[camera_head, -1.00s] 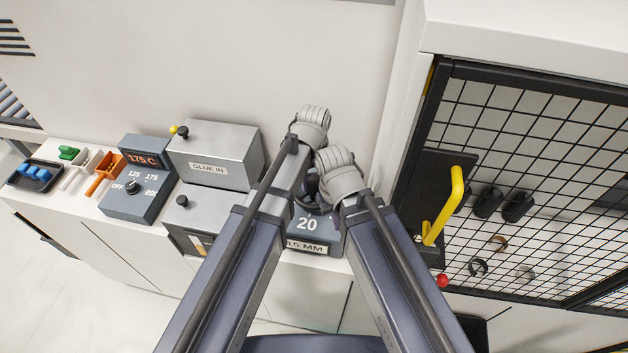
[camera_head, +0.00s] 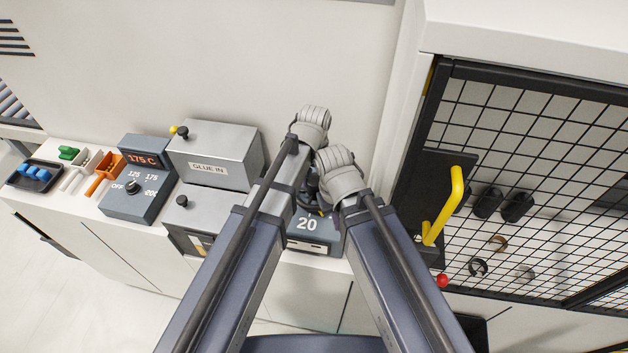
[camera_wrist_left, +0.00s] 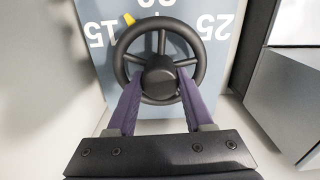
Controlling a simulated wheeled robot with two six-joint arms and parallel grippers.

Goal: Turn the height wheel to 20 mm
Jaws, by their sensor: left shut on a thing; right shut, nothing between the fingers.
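The height wheel (camera_wrist_left: 160,62) is a black spoked handwheel on a blue-grey dial plate (camera_wrist_left: 205,75) marked 15, 20 and 25. A yellow pointer (camera_wrist_left: 129,19) shows at its rim, between the 15 and the 20 and close to the 15. My left gripper (camera_wrist_left: 160,88) is shut on the wheel's hub, one finger on each side. In the head view the dial box (camera_head: 307,228) shows a 20, and my arms mostly hide the wheel. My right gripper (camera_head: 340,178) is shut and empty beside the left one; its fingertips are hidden.
Left of the dial stand a GLUE IN box (camera_head: 215,155), a temperature box (camera_head: 138,190) reading 175 C, and small trays (camera_head: 40,175). At right are a mesh guard (camera_head: 550,180) and a yellow handle (camera_head: 445,205). A wall stands behind.

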